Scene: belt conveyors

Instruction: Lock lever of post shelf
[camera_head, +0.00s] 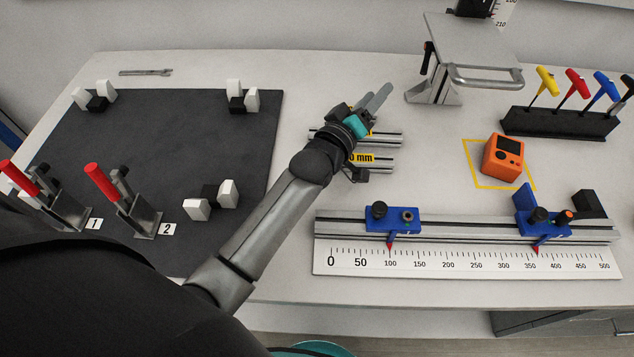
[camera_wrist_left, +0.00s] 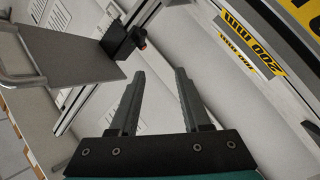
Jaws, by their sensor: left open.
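The post shelf (camera_head: 470,45) is a grey plate with a metal handle (camera_head: 487,78) at the back right. A black lever (camera_head: 428,57) stands at its left edge. In the left wrist view the shelf (camera_wrist_left: 75,70) is at upper left, with a black clamp (camera_wrist_left: 118,42) and an orange-tipped black knob on the post beside it. My left gripper (camera_head: 380,97) is over the table, left of and below the shelf and apart from it. In the left wrist view its two fingers (camera_wrist_left: 160,72) are spread and empty. My right gripper is not in view.
Metal profiles with yellow length labels (camera_head: 375,158) lie under my left gripper. An orange device (camera_head: 503,157) sits in a yellow square. A hex-key rack (camera_head: 560,123) stands at right. A ruler rail (camera_head: 465,260) is in front. A dark mat with red-handled clamps (camera_head: 101,182) is at left.

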